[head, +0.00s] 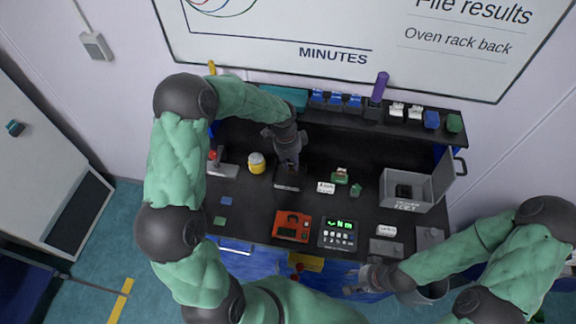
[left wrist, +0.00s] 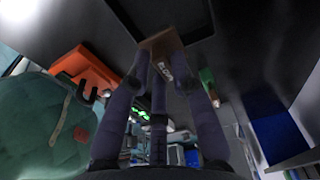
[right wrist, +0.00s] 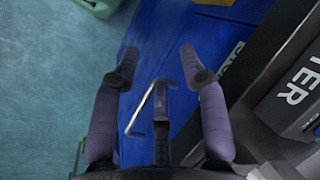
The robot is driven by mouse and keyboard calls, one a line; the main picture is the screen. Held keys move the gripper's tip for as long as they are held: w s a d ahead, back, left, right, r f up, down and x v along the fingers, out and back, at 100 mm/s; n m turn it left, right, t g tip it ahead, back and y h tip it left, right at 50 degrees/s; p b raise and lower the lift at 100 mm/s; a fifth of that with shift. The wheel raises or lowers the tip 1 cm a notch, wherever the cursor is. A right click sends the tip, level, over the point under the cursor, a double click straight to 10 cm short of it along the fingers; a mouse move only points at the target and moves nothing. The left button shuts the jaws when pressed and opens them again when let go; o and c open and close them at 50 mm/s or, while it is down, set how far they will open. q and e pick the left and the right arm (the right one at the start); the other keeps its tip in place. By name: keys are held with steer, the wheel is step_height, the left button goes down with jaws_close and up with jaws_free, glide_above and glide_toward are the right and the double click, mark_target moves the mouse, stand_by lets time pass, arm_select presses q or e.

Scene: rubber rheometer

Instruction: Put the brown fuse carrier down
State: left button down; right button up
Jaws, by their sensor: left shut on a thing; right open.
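The brown fuse carrier (left wrist: 160,44), a small block with a pale lettered label, is between the fingertips of my left gripper (left wrist: 160,70) in the left wrist view. It seems very close to a dark surface; I cannot tell whether it touches. In the head view my left gripper (head: 288,163) points down over a dark rectangular fixture (head: 287,183) on the black bench, and the carrier is not clearly visible there. My right gripper (head: 372,278) is in front of the bench's front edge. In the right wrist view it (right wrist: 158,62) is open and empty, with a metal handle (right wrist: 145,108) near its fingers.
An orange device (head: 292,226) and a controller with green digits (head: 338,233) stand at the front. A yellow jar (head: 256,163) is left of my left gripper. Green parts (head: 340,175) and an open grey box (head: 408,190) are to the right. A shelf runs along the back.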

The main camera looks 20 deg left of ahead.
arm_select(q)
steer(key=shift+w+a+f, duration=0.3)
steer(key=shift+a+f, duration=0.15)
steer(key=shift+f, duration=0.15)
steer(key=shift+w+a+f, duration=0.1)
steer(key=shift+a+f, duration=0.2)
steer(key=shift+f, duration=0.15)
step_height(320, 180, down, 2)
steer(key=shift+f+p, duration=0.15)
steer(key=shift+p, duration=0.45)
steer(key=shift+w+a+f, duration=0.1)
steer(key=shift+w+f, duration=0.05)
steer(key=shift+f, duration=0.3)
steer(key=c, duration=1.1)
jaws_free()
steer(key=shift+f, duration=0.1)
